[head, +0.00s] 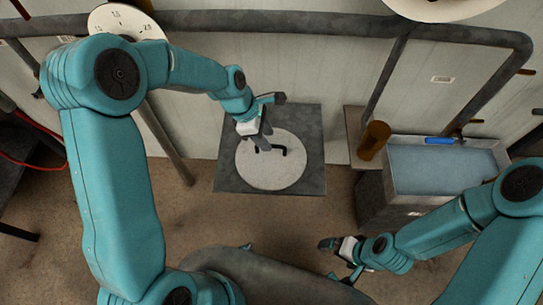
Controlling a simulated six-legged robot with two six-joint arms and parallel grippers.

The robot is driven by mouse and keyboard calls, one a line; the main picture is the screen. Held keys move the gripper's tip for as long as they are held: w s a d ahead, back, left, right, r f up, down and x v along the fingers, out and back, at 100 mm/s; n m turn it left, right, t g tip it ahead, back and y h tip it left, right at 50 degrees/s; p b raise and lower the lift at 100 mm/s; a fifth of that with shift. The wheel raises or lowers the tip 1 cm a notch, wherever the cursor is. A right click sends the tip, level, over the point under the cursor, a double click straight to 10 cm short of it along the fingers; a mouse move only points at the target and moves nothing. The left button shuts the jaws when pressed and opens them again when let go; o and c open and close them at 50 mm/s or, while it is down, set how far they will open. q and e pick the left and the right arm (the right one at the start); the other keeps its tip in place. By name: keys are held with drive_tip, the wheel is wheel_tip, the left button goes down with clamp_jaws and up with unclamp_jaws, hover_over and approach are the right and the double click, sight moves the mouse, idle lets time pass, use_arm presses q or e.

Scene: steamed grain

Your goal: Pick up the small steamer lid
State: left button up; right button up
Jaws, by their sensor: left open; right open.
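The small steamer lid (273,174) is a pale round disc with a dark handle (280,150) near its upper middle. It lies on a dark square slab (311,124) below the wall. My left gripper (265,137) is open above the lid's upper edge, close to the left end of the handle. Its fingers overlap the handle in this view, and I cannot tell whether they touch it. My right gripper (336,257) is open and empty, low in the picture, away from the lid.
A basin of water (393,188) with a blue item (440,141) on its rim is at the right. A brown cylinder (374,140) stands beside it. Thick grey pipes (290,22) run along the wall. A round dial (125,22) is at the upper left.

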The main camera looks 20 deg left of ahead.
sight(271, 153)
use_arm(q)
drive_tip(key=x, duration=0.4)
drive_tip(key=shift+s+f, duration=0.1)
drive_tip(key=shift+f, duration=0.15)
clamp_jaws()
drive_tip(key=shift+d, duration=0.1)
idle(1.0)
